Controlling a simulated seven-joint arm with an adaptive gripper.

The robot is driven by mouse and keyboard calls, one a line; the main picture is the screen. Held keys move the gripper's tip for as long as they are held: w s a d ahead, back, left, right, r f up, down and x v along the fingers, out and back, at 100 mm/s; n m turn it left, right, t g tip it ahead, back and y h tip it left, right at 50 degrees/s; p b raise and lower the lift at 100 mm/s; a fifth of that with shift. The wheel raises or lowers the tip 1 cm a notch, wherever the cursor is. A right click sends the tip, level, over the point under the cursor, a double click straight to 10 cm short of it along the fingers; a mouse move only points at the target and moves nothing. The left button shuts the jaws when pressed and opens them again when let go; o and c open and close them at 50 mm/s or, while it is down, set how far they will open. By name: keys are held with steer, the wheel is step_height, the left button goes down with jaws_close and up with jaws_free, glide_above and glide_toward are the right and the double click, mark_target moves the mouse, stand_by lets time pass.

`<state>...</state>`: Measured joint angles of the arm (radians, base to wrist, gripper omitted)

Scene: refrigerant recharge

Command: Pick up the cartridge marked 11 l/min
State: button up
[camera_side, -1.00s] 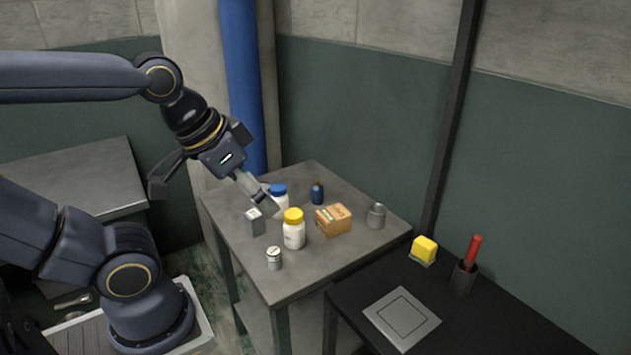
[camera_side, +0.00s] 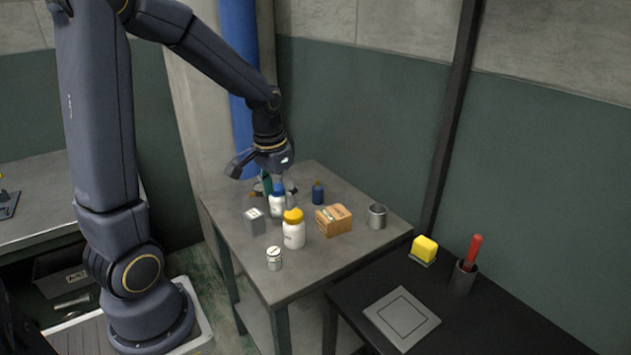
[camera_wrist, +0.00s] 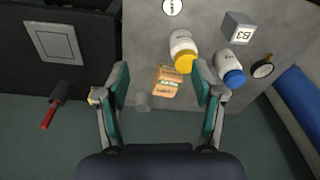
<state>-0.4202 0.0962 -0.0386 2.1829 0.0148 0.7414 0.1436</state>
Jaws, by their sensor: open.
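My gripper (camera_side: 278,186) points down above the back part of the table, near the blue-capped bottle. In the wrist view my gripper (camera_wrist: 160,80) has its teal pads wide apart, with nothing held.
A black table (camera_side: 480,325) adjoins at right.

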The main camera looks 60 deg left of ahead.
steer(key=n+g, duration=0.1)
glide_above(274, 251)
step_height(274, 251, down, 5)
steer(key=shift+h, duration=0.3)
steer(key=f, duration=1)
steer(key=shift+s, duration=0.25)
steer(key=shift+w+f, duration=0.2)
steer(key=shift+f, duration=2.8)
steer(key=c, duration=1.3)
